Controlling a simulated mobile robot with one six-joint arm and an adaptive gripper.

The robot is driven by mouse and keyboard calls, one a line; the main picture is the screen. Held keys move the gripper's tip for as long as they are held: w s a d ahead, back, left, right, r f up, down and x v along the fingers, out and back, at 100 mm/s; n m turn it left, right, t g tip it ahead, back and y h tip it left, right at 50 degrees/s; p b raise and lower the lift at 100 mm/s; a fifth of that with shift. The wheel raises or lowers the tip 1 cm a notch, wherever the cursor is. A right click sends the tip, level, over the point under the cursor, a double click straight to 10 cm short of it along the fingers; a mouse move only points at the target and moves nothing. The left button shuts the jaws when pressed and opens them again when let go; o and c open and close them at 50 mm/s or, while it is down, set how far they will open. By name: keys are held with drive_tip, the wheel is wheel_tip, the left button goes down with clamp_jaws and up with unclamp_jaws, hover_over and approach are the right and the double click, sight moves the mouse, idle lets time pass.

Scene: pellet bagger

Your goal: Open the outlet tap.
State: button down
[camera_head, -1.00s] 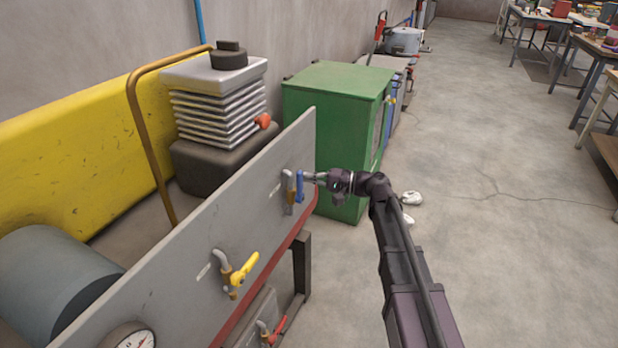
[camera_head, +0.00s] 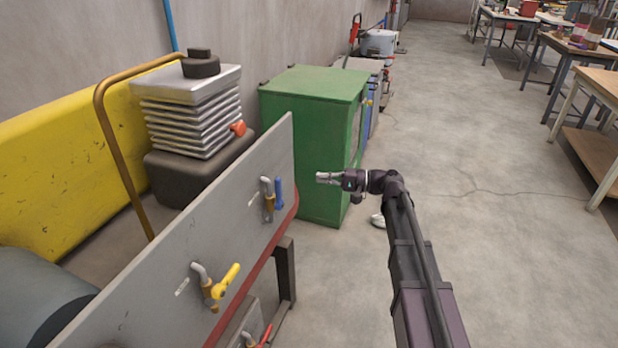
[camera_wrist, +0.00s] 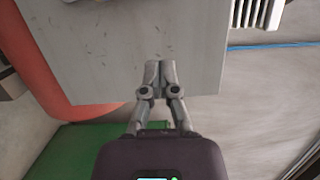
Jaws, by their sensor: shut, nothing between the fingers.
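A grey panel (camera_head: 155,265) carries several taps. One has a blue handle (camera_head: 279,194), which hangs roughly upright beside its brass body. A second has a yellow handle (camera_head: 226,280), slanted up to the right. A red handle (camera_head: 265,336) shows lower down, cut by the frame's edge. I cannot read which is the outlet tap. My gripper (camera_head: 320,177) is shut and empty, apart from the blue handle and to its right. In the wrist view my shut fingers (camera_wrist: 160,67) show against the grey panel (camera_wrist: 125,40); no tap handle is visible there.
A green cabinet (camera_head: 310,125) stands behind the panel's far end. A ribbed silver stack (camera_head: 188,110), a brown bent pipe (camera_head: 110,140) and a yellow body (camera_head: 50,180) lie beyond the panel. Open floor (camera_head: 470,220) is on the right, with tables (camera_head: 595,85) farther off.

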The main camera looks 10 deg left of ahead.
drive_tip(key=shift+d, duration=0.8)
drive_tip(key=s+d+f+t+h, duration=0.1)
drive_tip(key=s+d+f+h, duration=0.95)
drive_tip(key=f, duration=0.45)
drive_tip(key=s+d+f+h, duration=0.2)
drive_tip(key=s+d+h, duration=0.2)
drive_tip(key=d, duration=0.3)
drive_tip(key=s+d+f+h, duration=0.2)
drive_tip(key=s+d+h, duration=0.25)
drive_tip(key=d, duration=0.25)
wheel_tip(320, 180, up, 26)
drive_tip(key=p, duration=2.6)
drive_tip(key=shift+r+y, duration=0.15)
drive_tip(key=shift+y, duration=0.25)
